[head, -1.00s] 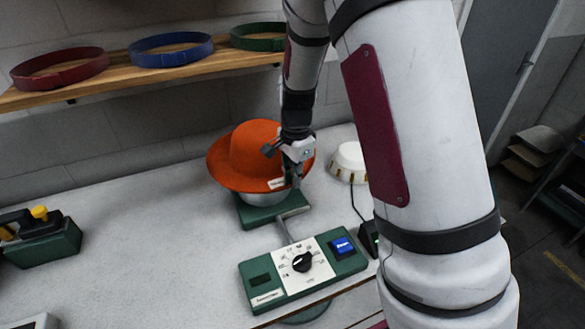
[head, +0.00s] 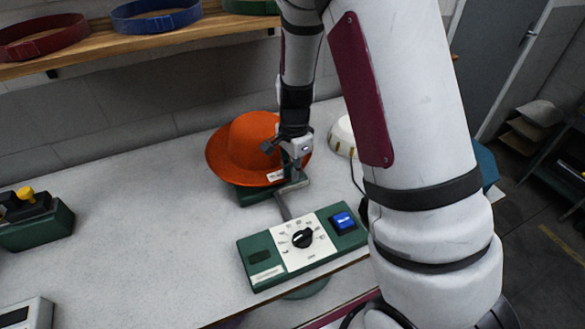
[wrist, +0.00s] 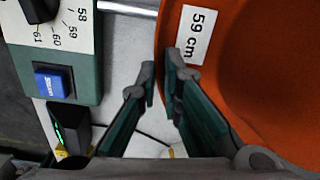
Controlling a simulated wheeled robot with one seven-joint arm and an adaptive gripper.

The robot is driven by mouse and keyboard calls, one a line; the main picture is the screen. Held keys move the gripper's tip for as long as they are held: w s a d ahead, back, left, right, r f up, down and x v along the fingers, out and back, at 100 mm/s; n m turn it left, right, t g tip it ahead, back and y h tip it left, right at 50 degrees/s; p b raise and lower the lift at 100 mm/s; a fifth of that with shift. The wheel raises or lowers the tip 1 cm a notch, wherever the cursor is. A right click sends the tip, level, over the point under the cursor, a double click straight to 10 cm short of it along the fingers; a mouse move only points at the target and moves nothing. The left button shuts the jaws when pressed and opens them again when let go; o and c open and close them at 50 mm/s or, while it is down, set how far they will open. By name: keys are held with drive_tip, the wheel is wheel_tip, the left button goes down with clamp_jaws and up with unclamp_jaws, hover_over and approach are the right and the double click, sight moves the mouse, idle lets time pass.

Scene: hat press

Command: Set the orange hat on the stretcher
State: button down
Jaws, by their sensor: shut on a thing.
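The orange hat (head: 245,140) is crown up, its brim low over the stretcher's green base (head: 250,196). The brim hides the stretcher's metal form, and I cannot tell whether the hat bears fully on it. My gripper (head: 285,150) is at the hat's right side, shut on the brim. In the wrist view my fingers (wrist: 160,80) straddle the brim edge beside a "59 cm" label (wrist: 194,35) on the hat (wrist: 250,60). The stretcher's control box (head: 270,262) has a black dial and a blue button (head: 343,222) and joins the base by a metal bar.
A wooden shelf (head: 100,47) above holds red (head: 42,38), blue (head: 157,15) and green (head: 250,6) bands. A green device with a yellow knob (head: 26,193) stands left. A white domed object (head: 342,133) sits behind my arm. The left-middle tabletop (head: 140,215) is clear.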

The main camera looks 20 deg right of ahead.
drive_tip(key=shift+f+b, duration=0.3)
drive_tip(key=shift+f, duration=0.45)
idle(0.4)
drive_tip(key=c, duration=1.7)
unclamp_jaws()
drive_tip(key=shift+o, duration=0.2)
wheel_tip(320, 180, up, 12)
drive_tip(key=s+a+r+n+t+y, duration=0.1)
drive_tip(key=s+a+r+n+t, duration=0.15)
drive_tip(key=s+r+n, duration=0.75)
drive_tip(key=s+r+n+t, duration=0.1)
drive_tip(key=s+r+n, duration=0.2)
drive_tip(key=s, duration=0.3)
drive_tip(key=s+a+r+n+t+h, duration=0.1)
drive_tip(key=s+r+n, duration=0.1)
drive_tip(key=s+r, duration=0.2)
drive_tip(key=shift+s+a+r+n+t, duration=0.2)
drive_tip(key=shift+s+a+n+t, duration=0.15)
drive_tip(key=shift+s, duration=0.55)
